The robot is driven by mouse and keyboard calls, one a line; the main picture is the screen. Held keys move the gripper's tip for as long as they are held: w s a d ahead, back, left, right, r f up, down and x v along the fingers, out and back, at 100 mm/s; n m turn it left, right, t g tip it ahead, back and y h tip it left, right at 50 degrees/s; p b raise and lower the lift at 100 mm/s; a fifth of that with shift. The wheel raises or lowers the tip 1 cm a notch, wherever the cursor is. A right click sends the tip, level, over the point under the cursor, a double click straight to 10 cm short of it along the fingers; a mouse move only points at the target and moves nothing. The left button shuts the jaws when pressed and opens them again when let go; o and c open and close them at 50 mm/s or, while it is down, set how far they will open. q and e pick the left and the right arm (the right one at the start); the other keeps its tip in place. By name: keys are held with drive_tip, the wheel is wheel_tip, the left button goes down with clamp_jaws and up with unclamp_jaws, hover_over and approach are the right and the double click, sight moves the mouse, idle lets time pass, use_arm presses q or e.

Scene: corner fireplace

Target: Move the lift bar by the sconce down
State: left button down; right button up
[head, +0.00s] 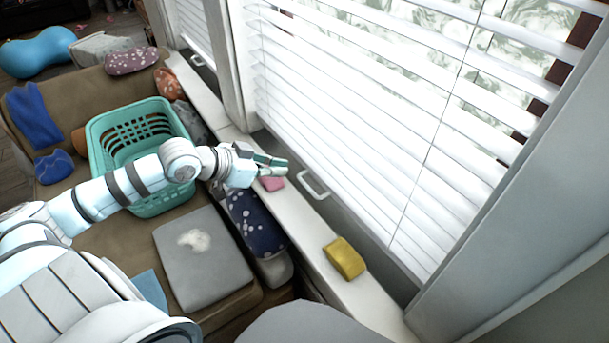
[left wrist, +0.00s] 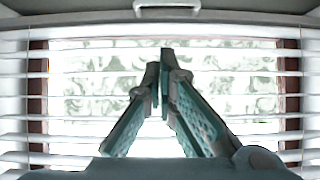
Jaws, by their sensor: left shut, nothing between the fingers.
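A white bar handle (head: 313,187), which looks like the lift bar, sits at the lower left of the large window, just above the sill. It also shows at the top middle of the left wrist view (left wrist: 167,8). My left gripper (head: 286,166) is shut and empty, above the sill and a little up and left of the handle, apart from it in the picture. In the left wrist view its fingertips (left wrist: 160,60) meet in front of the blind (left wrist: 90,85). I see no sconce. My right gripper is not in view.
A pink block (head: 272,184) and a yellow sponge-like block (head: 344,258) lie on the white sill (head: 310,265). A teal basket (head: 110,119) and a grey cushion (head: 205,270) sit on the brown sofa. A second handle (head: 197,58) is at the farther window.

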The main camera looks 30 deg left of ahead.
use_arm(q)
drive_tip(key=s+f+b+x, duration=0.1)
drive_tip(key=f+b+x, duration=0.1)
drive_tip(key=x, duration=0.9)
drive_tip(key=shift+a+f+b, duration=0.25)
drive_tip(key=shift+f+b, duration=0.1)
drive_tip(key=shift+b, duration=0.55)
wheel_tip(320, 180, down, 5)
drive_tip(key=shift+f+b, duration=0.1)
drive_tip(key=shift+b, duration=0.8)
